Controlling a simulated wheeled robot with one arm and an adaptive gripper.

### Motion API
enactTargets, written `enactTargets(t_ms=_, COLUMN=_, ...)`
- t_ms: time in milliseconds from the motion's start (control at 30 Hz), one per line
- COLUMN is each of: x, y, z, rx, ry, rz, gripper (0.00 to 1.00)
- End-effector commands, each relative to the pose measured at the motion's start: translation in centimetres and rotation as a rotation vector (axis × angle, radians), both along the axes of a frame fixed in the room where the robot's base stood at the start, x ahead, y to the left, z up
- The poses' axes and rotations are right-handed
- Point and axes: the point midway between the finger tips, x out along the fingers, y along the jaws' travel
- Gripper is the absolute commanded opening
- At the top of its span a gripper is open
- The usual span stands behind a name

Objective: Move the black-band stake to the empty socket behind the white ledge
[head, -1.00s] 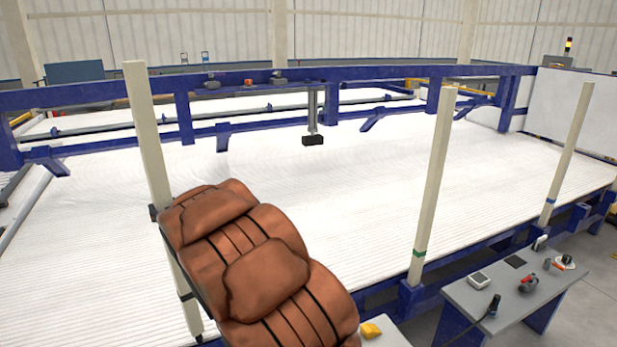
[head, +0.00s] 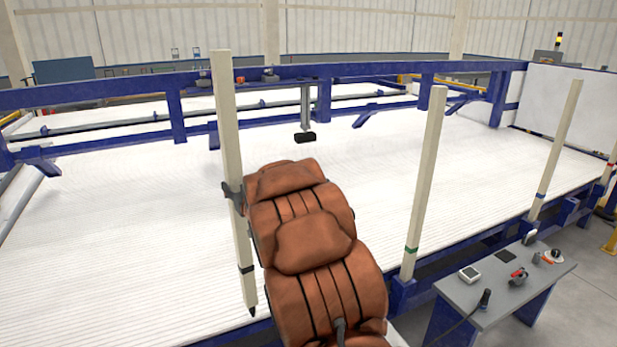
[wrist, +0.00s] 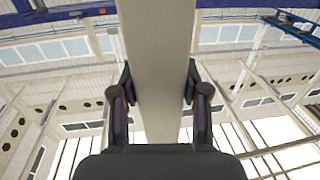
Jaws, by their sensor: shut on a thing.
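The black-band stake (head: 228,130) is a tall cream post with a black band low down and a dark pointed tip. It stands nearly upright, leaning slightly, left of my brown-padded arm in the head view. My gripper (head: 233,190) is shut on it around mid-height. In the wrist view the stake (wrist: 157,60) runs up between the two dark fingers of my gripper (wrist: 159,85). The tip hangs free near the front edge of the white ledge (head: 130,240); no socket shows around it. I cannot make out an empty socket.
A green-band stake (head: 424,180) and a blue-band stake (head: 556,150) stand in blue sockets along the front edge, to the right. A grey side table (head: 470,310) with tools stands in front of them. A blue frame (head: 380,72) crosses behind the white surface.

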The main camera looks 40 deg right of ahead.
Motion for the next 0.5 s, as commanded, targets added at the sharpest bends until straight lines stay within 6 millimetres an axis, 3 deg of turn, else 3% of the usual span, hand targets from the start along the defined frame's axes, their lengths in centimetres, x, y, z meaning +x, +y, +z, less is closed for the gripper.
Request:
enactTargets(t_ms=33, x=-0.7, y=-1.5, z=0.5, rx=-0.001, ry=-0.005, rz=-0.014, gripper=0.00)
enactTargets(t_ms=500, x=-8.5, y=-13.2, z=1.1, rx=0.009, ry=-0.002, rz=-0.110, gripper=0.00)
